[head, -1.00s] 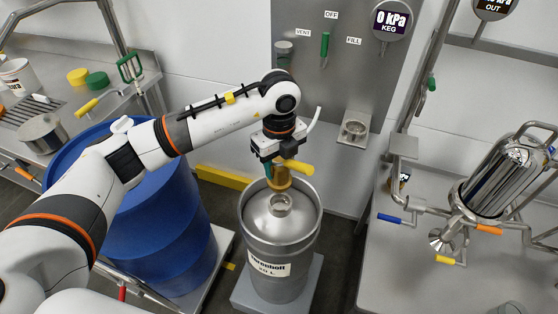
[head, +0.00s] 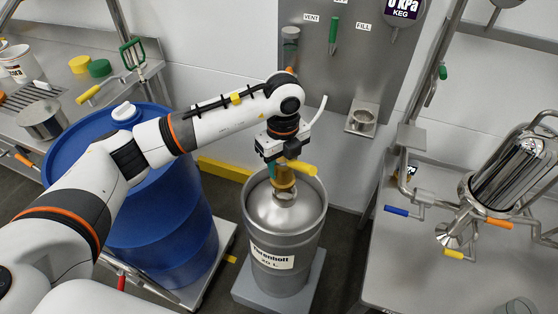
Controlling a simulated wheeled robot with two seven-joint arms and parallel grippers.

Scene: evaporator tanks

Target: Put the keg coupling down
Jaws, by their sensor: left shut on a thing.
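The keg coupling (head: 285,180) is a brass-coloured body with a yellow handle sticking out to the right. My left gripper (head: 279,166) is shut on it and holds it upright at the top of the steel keg (head: 272,252). The coupling's lower end is at or just above the keg's neck (head: 283,198); I cannot tell whether they touch. A pale hose rises from behind my left wrist. My right gripper is not in view.
A blue drum (head: 165,225) stands left of the keg. A steel bench (head: 400,265) with pipework and coloured-handled valves is at right. A sink bench (head: 60,90) is at left.

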